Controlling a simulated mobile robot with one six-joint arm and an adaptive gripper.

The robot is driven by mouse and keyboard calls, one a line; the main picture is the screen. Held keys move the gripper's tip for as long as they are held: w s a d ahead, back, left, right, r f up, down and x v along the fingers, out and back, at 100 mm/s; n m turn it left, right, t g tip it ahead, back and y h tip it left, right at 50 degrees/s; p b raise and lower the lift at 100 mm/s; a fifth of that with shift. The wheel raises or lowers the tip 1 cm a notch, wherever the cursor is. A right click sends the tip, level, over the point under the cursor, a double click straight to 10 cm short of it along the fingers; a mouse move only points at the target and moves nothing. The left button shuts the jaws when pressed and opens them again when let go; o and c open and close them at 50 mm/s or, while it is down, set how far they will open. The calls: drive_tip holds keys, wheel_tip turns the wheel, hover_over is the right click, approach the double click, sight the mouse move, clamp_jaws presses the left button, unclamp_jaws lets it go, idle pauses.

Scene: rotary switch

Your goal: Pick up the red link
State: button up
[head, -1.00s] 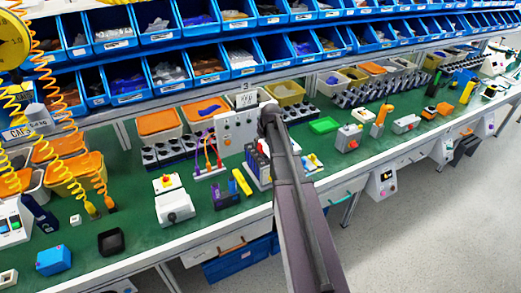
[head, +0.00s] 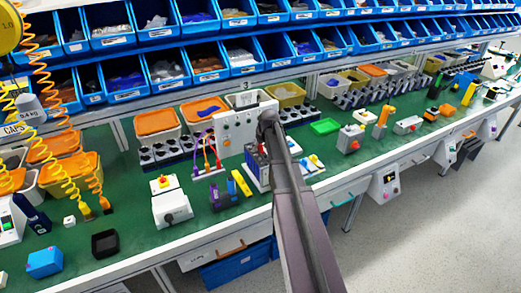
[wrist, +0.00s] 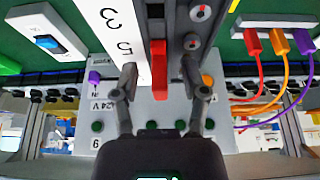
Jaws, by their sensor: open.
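The red link (wrist: 160,65) shows in the wrist view as a narrow upright red piece against a dark grey block. My gripper (wrist: 164,82) is open, with one finger on each side of the red link and visible gaps between. In the head view my arm reaches to the white panel (head: 232,128) on the bench, and the arm hides the gripper tips and the red link there.
Red, orange and purple cables (wrist: 270,70) hang at the right in the wrist view. A white box with a blue switch (wrist: 48,42) is at the left. In the head view, the green bench (head: 130,205) holds several devices, with blue bins (head: 190,70) above.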

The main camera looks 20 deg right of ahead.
drive_tip(key=shift+c, duration=0.2)
clamp_jaws()
drive_tip(key=shift+r, duration=0.15)
idle(0.3)
wheel_tip(320, 180, up, 4)
drive_tip(key=p, duration=0.3)
drive_tip(key=shift+f+p, duration=0.25)
drive_tip(key=shift+p, duration=0.1)
drive_tip(key=s+a+r+p, duration=0.1)
drive_tip(key=s+a, duration=0.1)
drive_tip(key=s, duration=1.4)
drive_tip(key=shift+a+r, duration=0.15)
drive_tip(key=shift+a, duration=0.1)
drive_tip(key=shift+w+r+p, duration=0.1)
drive_tip(key=shift+r+p, duration=0.05)
drive_tip(key=shift+p, duration=0.15)
drive_tip(key=shift+r+p, duration=1.35)
